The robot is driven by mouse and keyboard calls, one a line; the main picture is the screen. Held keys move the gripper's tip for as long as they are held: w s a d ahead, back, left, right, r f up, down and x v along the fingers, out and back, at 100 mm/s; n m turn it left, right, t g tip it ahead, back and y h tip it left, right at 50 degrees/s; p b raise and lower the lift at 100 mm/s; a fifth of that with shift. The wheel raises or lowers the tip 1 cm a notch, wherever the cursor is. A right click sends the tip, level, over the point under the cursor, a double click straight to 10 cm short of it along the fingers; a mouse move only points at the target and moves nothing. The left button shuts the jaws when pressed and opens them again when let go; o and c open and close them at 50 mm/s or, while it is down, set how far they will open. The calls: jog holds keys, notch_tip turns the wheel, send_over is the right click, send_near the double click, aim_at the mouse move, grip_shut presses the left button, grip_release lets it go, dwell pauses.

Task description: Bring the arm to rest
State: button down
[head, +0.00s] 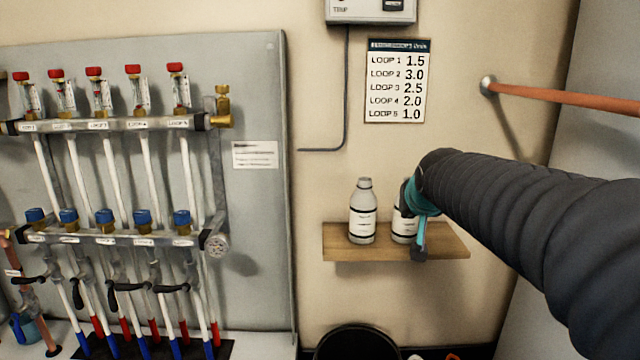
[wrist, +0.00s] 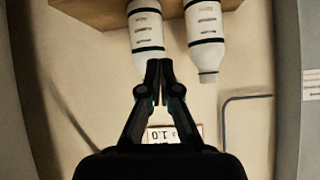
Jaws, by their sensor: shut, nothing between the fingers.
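My arm (head: 530,220) reaches in from the right in the head view, in a dark ribbed sleeve with a teal part at its end. In the wrist view my gripper (wrist: 158,66) has its two black fingertips together, with nothing between them. The fingertips appear just in front of one white bottle (wrist: 147,28); I cannot tell whether they touch it. In the head view that bottle (head: 403,228) is partly hidden behind the end of my arm. The fingers themselves are hard to make out there.
A second bottle (head: 362,212) stands left on the wooden shelf (head: 345,247). A manifold (head: 110,125) with red and blue caps hangs on a grey panel at left. A copper pipe (head: 560,97) juts from the wall above my arm. A loop chart (head: 397,82) hangs above the shelf.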

jog(key=s+a+f+n+g+p, duration=0.1)
jog(key=s+f+g+p, duration=0.3)
jog(key=s, duration=0.8)
jog(key=s+a+f+n+g, duration=0.15)
jog(key=s+f, duration=0.45)
jog(key=s, duration=0.6)
jog(key=s+r+p, duration=0.3)
jog(key=s, duration=0.3)
jog(key=shift+s+d+m+y+p, duration=0.2)
jog(key=shift+m+y+p, duration=0.15)
jog(key=shift+y+p, duration=0.05)
jog(key=shift+r+t, duration=0.1)
jog(key=shift+t, duration=0.15)
